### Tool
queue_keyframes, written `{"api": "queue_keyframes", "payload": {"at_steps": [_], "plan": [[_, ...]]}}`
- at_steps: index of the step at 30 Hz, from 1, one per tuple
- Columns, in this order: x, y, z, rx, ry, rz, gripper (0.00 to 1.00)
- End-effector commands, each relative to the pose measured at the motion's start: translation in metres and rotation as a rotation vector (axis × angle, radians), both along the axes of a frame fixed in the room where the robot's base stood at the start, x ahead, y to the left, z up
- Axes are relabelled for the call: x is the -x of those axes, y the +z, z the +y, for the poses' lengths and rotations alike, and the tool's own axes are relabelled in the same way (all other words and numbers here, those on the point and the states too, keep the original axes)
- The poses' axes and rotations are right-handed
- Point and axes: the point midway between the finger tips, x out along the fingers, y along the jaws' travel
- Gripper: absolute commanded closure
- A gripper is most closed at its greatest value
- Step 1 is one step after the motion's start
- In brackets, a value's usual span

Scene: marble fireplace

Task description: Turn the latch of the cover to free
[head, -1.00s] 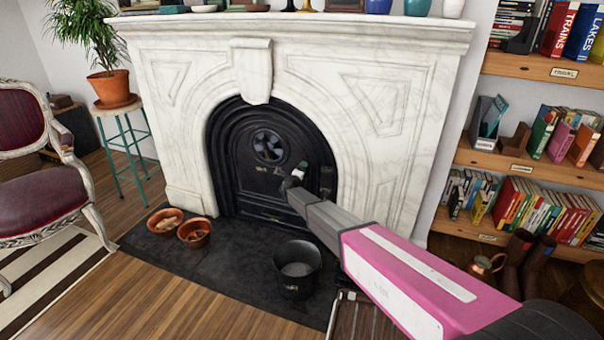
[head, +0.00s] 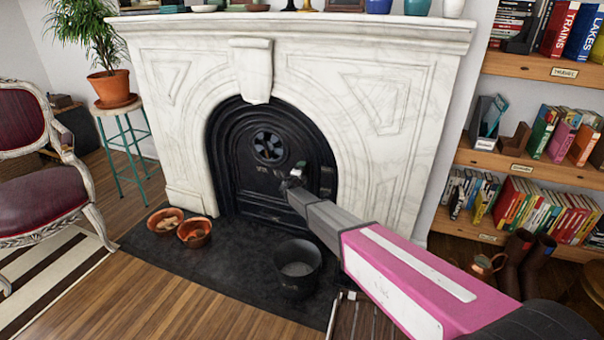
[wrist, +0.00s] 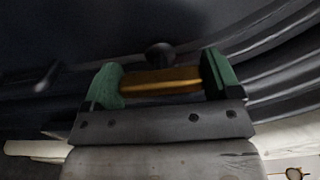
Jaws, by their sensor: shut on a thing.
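The black arched cover (head: 245,185) fills the fireplace opening, with a round vent (head: 268,146) in its upper part. My gripper (head: 294,174) is at the right side of the cover in the head view, in front of its face. In the wrist view, my gripper (wrist: 162,80) has its two green fingers closed at either end of a brass-coloured latch handle (wrist: 160,83). A round dark knob (wrist: 160,54) shows just beyond the handle. The latch is too small and hidden by my gripper to make out in the head view.
A black bucket (head: 297,268) stands on the dark hearth (head: 235,262) below my arm. Two copper-coloured bowls (head: 194,232) sit at the hearth's left. The marble surround (head: 375,160) frames the cover, and bookshelves (head: 540,165) stand at the right.

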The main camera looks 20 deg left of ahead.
Motion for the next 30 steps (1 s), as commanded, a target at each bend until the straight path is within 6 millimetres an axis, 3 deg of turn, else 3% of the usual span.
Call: {"api": "queue_keyframes", "payload": {"at_steps": [1, 2, 3, 14, 20, 30], "plan": [[0.000, 0.000, 0.001, 0.008, 0.002, 0.000, 0.11], [0.000, 0.000, 0.001, 0.008, 0.002, 0.000, 0.01], [0.000, 0.000, 0.000, 0.007, 0.002, 0.000, 0.00], [0.007, 0.000, 0.000, 0.003, 0.002, 0.000, 0.00], [0.033, 0.001, 0.002, 0.003, 0.003, 0.001, 0.00], [0.094, 0.000, 0.006, 0.006, 0.002, 0.000, 0.00]]}}
